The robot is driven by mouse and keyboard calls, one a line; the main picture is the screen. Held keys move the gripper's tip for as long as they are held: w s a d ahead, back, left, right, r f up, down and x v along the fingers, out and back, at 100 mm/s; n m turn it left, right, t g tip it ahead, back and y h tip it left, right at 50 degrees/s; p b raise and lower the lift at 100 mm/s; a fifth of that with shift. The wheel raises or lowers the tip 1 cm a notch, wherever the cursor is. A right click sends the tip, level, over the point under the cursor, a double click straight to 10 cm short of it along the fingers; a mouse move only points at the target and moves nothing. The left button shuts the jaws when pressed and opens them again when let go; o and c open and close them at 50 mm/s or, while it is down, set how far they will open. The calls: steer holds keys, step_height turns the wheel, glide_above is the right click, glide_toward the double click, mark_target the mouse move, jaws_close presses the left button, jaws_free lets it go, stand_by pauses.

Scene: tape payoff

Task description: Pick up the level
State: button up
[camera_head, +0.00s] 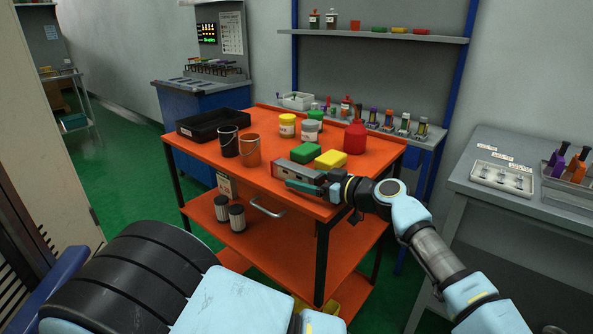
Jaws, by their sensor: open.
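A long grey bar with a reddish end (292,170), which looks like the level, lies at the front right edge of the orange cart's top (215,152). My gripper (302,183) reaches in from the right, low over that edge, right at the bar. Its jaws are open. The gripper covers the bar's right end, and I cannot tell whether the fingers touch the bar or are around it.
Behind the bar are a green block (305,153), a yellow block (331,159) and a red bottle (355,137). A dark bucket (228,142), a copper bucket (250,150), jars (287,127) and a black tray (205,126) stand farther left. A grey bench (540,205) is at right.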

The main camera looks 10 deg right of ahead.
steer(key=shift+p+x, duration=0.35)
steer(key=shift+x, duration=1)
steer(key=shift+w, duration=0.1)
steer(key=shift+c, duration=0.3)
jaws_close()
